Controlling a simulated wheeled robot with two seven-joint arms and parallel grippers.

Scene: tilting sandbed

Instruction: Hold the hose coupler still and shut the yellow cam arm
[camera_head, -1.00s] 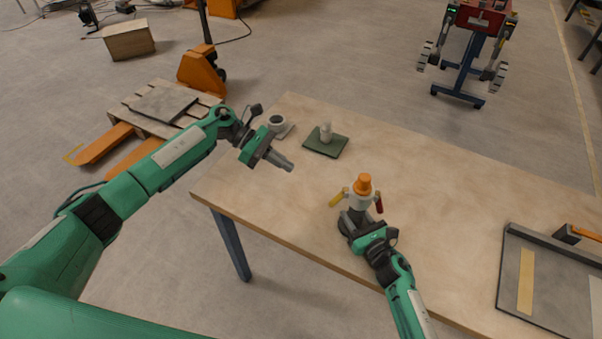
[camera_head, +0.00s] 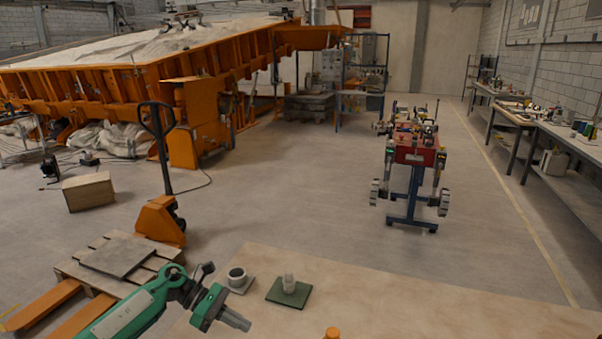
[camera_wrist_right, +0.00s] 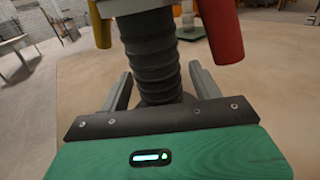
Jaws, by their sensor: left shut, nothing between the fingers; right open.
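The hose coupler shows only as its orange top (camera_head: 332,333) at the bottom edge of the head view. In the right wrist view the black ribbed hose (camera_wrist_right: 151,55) stands upright between the fingers of my open right gripper (camera_wrist_right: 160,88), with a gap to the left finger. The yellow cam arm (camera_wrist_right: 101,25) is at the upper left there and the red cam arm (camera_wrist_right: 222,30) at the upper right; both are cut off by the top edge. My left gripper (camera_head: 238,320) is shut and empty over the table, left of the coupler.
On the table (camera_head: 400,300) a dark-mouthed cup (camera_head: 237,275) stands on a grey plate, beside a green board (camera_head: 289,297) with a pale fitting (camera_head: 288,282). Beyond are a pallet jack (camera_head: 160,218), a cardboard box (camera_head: 88,192) and a red wheeled robot (camera_head: 415,150).

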